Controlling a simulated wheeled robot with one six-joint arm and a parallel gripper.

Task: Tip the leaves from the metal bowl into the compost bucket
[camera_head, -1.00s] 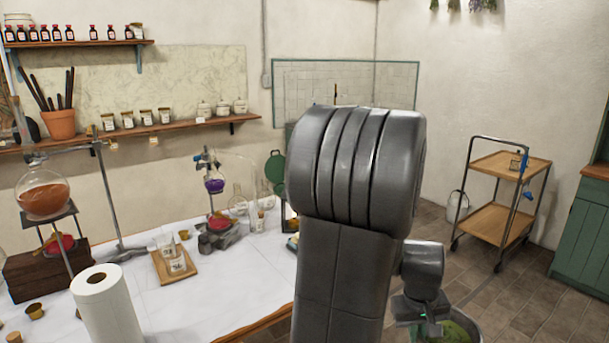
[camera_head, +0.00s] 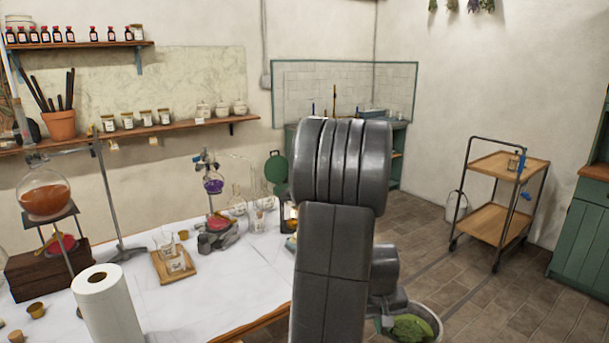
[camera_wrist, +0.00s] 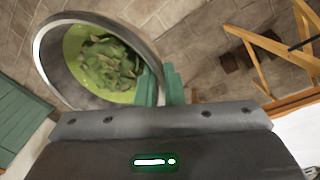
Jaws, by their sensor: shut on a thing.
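The metal bowl (camera_wrist: 56,84) holds green leaves (camera_wrist: 108,65) in the wrist view and hangs above the tiled floor. My gripper (camera_wrist: 160,88) is shut on the bowl's rim with its green fingers, at the bowl's right side in that view. In the head view the bowl (camera_head: 436,320) shows at the bottom edge, right of my arm, with leaves (camera_head: 412,328) inside; my arm hides part of it. A pale bucket (camera_head: 456,206) stands on the floor beside the trolley, far beyond the bowl; I cannot tell whether it is the compost bucket.
A two-shelf wooden trolley (camera_head: 497,222) stands at the right, near a green cabinet (camera_head: 583,235). The white-covered table (camera_head: 215,300) with glassware and a paper roll (camera_head: 108,305) is at the left. Wooden bars (camera_wrist: 250,40) show in the wrist view. Tiled floor lies open between table and trolley.

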